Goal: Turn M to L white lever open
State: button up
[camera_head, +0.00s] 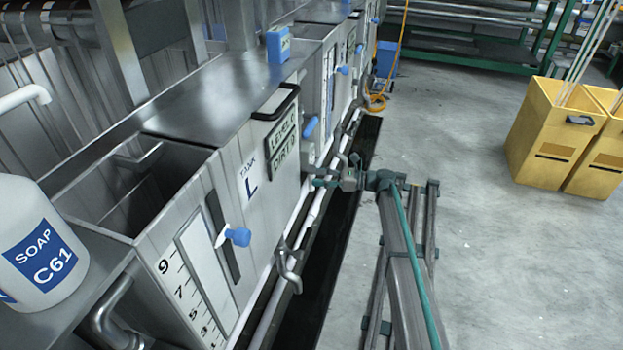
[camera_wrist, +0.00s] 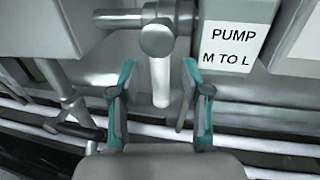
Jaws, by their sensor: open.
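The white lever (camera_wrist: 160,82) hangs straight down from a round grey metal valve (camera_wrist: 158,40) in the wrist view. A white label (camera_wrist: 232,45) reading "PUMP M TO L" is to the right of the valve. My gripper (camera_wrist: 158,72) is open, with one teal finger on each side of the lever. Gaps show between the lever and both fingers. In the head view my gripper (camera_head: 322,182) is at the front of the tank marked L (camera_head: 232,205), low by the pipes. I cannot make out the lever there.
White pipes (camera_head: 262,325) run along the foot of the tanks. A soap jug (camera_head: 40,245) stands at the left. A blue-handled valve (camera_head: 237,237) sticks out from the tank. Yellow bins (camera_head: 550,135) stand at the right; the grey floor between is clear.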

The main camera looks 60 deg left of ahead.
aim_at(312, 177)
jog(key=shift+x, duration=1.55)
grip_shut()
